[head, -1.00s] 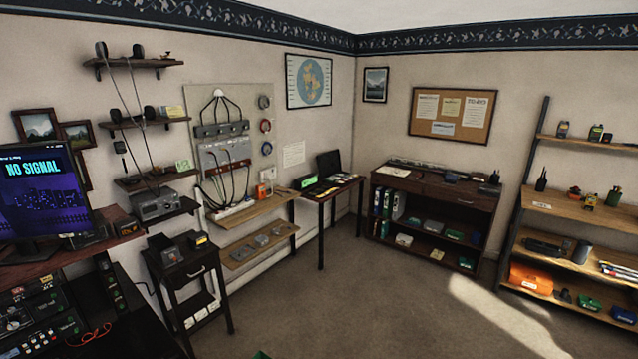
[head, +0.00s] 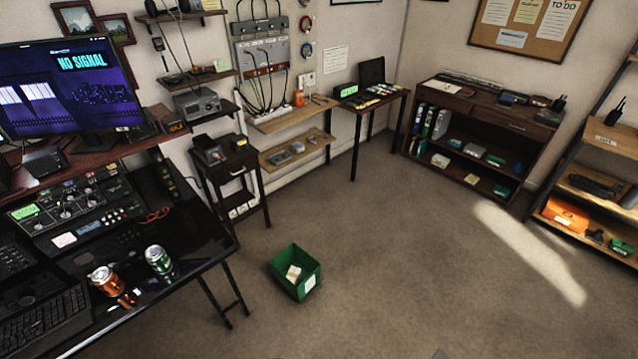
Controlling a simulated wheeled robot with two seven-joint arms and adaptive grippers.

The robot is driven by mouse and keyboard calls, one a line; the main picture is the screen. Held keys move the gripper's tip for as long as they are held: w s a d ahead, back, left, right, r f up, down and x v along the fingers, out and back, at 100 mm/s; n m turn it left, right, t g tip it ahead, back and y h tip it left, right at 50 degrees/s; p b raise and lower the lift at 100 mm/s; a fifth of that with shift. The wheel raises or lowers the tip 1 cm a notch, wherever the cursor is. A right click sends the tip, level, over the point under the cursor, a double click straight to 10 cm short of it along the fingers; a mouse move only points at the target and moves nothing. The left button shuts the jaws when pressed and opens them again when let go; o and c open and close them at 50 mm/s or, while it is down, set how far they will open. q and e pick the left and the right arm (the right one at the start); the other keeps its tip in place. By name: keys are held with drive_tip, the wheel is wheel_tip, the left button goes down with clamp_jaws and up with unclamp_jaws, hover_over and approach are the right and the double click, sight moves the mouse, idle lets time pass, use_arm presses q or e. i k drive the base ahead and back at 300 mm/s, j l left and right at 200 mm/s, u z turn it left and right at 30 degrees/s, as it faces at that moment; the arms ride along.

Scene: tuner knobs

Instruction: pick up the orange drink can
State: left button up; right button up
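The orange drink can (head: 106,281) stands upright on the glossy black desk (head: 200,262) at the lower left of the head view. It has a silver top and lies near the desk's front edge, beside the keyboard. A green can (head: 159,260) stands upright a little to its right, apart from it. Neither of my grippers shows in the view.
A keyboard (head: 45,325) lies left of the orange can. Radio gear (head: 75,210) and a monitor (head: 70,85) stand behind the cans. A green bin (head: 295,272) with something pale in it sits on the floor right of the desk. The carpet (head: 400,270) beyond is clear.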

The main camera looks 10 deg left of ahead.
sight(106, 280)
drive_tip(key=u, duration=2.1)
